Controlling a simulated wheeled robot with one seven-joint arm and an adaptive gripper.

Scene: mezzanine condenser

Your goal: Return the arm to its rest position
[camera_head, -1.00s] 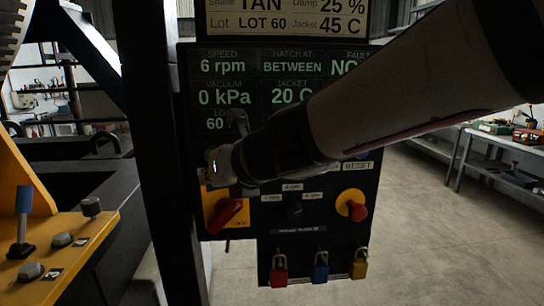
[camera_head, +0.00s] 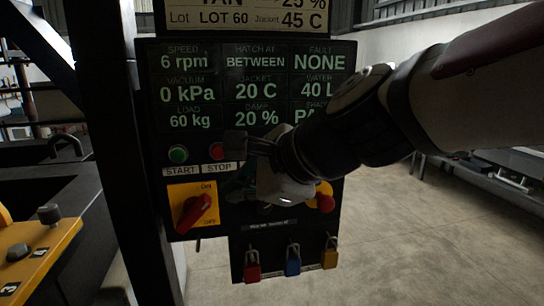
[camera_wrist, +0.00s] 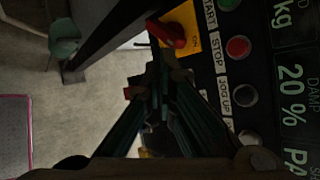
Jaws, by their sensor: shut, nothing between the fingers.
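My gripper (camera_head: 240,165) is in front of the control panel (camera_head: 165,120) in the head view, at the end of my arm, which comes in from the upper right. Its dark fingers point left, near the STOP label, and are hard to make out against the panel. In the wrist view the fingers of my gripper (camera_wrist: 160,95) reach up the picture and close together, with nothing held. The gripper hides part of the panel's lower middle. The red rotary switch (camera_head: 193,212) on its yellow plate is left of and below the fingers; it also shows in the wrist view (camera_wrist: 168,32).
Red, blue and yellow padlocks (camera_head: 292,262) hang below the panel. A dark post (camera_head: 115,150) stands just left of it. A yellow console (camera_head: 35,255) is at the lower left. Open floor (camera_head: 420,240) lies to the right. A green chair (camera_wrist: 63,45) shows in the wrist view.

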